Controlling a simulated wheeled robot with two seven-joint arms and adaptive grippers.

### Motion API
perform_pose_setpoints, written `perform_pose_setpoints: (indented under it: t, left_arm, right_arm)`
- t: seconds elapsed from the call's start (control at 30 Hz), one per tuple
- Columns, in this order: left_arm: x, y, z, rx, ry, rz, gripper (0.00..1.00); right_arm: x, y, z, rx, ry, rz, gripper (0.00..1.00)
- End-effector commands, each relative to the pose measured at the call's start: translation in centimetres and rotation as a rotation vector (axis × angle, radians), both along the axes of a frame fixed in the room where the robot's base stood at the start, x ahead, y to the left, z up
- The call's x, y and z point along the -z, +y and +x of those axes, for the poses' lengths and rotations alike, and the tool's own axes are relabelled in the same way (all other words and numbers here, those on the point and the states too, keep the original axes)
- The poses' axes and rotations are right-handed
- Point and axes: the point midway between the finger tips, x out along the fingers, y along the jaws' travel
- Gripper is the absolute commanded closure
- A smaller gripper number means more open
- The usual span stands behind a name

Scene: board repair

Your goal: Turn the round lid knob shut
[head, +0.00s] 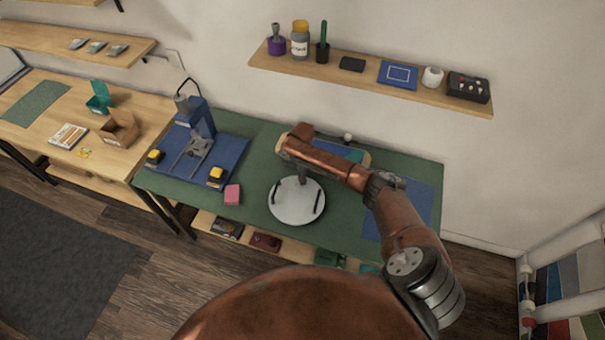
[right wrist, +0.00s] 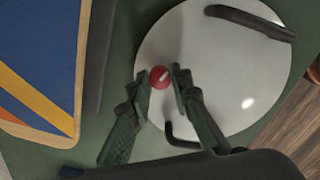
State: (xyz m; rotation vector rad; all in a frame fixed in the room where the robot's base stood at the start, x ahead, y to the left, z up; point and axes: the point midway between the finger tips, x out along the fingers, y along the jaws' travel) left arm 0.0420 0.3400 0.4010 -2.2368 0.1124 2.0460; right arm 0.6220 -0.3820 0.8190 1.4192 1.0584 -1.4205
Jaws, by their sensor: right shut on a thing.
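A round white lid (head: 296,203) with two dark curved bar handles lies on the green work mat. It also shows in the right wrist view (right wrist: 215,75). A small round red knob (right wrist: 159,78) with a pale bar mark sits on the lid. My right gripper (right wrist: 161,75) points down over the lid, its two fingers on either side of the knob and shut on it. In the head view the right gripper (head: 303,179) and arm hide the knob. My left gripper is in neither view.
A blue press (head: 200,125) stands left of the lid, with a pink block (head: 232,194) between them. A wood-edged blue and orange panel (right wrist: 40,60) lies beside the lid. A blue mat (head: 420,200) is at right. A shelf (head: 370,80) hangs above.

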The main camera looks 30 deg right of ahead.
Motion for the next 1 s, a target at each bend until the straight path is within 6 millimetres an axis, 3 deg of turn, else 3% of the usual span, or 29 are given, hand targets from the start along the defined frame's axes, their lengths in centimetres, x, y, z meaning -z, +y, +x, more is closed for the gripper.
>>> perform_pose_setpoints:
  t: [0.03, 0.4, 1.0]
  left_arm:
    - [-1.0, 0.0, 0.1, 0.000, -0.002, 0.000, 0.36]
    - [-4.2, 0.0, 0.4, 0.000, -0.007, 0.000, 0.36]
    - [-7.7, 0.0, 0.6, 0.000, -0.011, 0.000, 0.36]
  right_arm:
    - [-0.5, 0.1, 0.0, 0.045, 0.000, 0.003, 1.00]
    - [-0.4, 0.1, 0.0, 0.397, 0.001, 0.001, 1.00]
    - [-0.2, 0.0, 0.0, 0.935, 0.000, 0.000, 1.00]
